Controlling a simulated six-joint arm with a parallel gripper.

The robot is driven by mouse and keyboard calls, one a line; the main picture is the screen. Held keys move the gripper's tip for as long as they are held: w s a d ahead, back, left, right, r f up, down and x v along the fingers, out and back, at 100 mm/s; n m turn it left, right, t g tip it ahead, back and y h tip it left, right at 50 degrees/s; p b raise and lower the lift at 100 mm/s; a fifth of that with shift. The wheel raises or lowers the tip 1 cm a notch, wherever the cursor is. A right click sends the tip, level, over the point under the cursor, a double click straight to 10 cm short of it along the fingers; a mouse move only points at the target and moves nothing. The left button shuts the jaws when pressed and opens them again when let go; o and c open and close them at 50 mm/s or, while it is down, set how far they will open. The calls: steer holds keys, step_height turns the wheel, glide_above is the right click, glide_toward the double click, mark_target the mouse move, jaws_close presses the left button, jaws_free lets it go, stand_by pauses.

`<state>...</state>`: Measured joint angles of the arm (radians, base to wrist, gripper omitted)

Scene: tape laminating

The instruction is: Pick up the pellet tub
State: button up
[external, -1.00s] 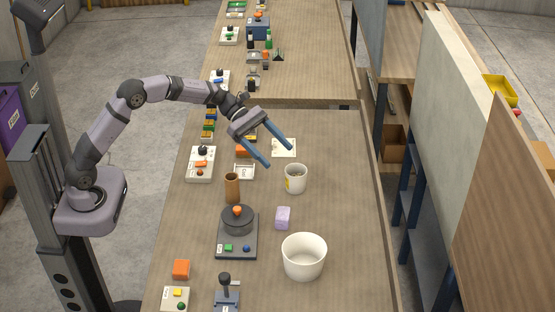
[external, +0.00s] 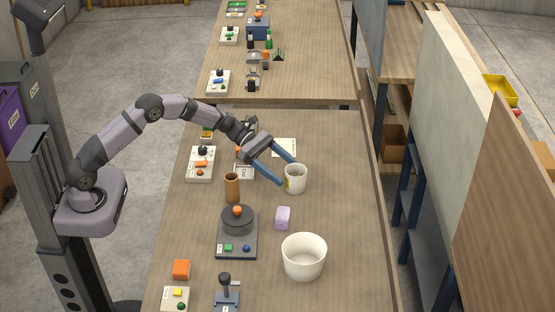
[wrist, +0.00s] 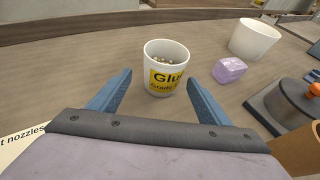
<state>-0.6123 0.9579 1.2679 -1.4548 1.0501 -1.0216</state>
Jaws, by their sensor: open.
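The pellet tub (external: 296,180) is a white tub with a yellow label, standing upright on the table. In the wrist view the tub (wrist: 166,68) shows "Glu" on its label and pale pellets inside. My gripper (external: 288,172) is open, with its two blue fingers reaching toward the tub. In the wrist view my gripper (wrist: 160,92) has one finger to each side of the tub's lower part. The tub seems to stand just beyond or between the fingertips; I cannot tell whether they touch it.
A purple block (external: 283,217) and an empty white bucket (external: 304,257) stand nearer the camera. A brown cylinder (external: 232,187) and a dark round device with an orange knob (external: 237,222) stand to the left. The table right of the tub is clear.

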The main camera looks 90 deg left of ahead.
mark_target(303, 186)
steer(key=shift+d+r+p+x, duration=0.15)
steer(key=shift+p+x, duration=0.3)
steer(key=shift+x, duration=0.75)
steer(key=shift+d+r+p+x, duration=0.15)
steer(key=shift+p+x, duration=0.3)
steer(key=shift+x, duration=0.7)
steer(key=shift+w+d+f, duration=0.15)
steer(key=shift+w+f, duration=0.1)
steer(key=c, duration=1.2)
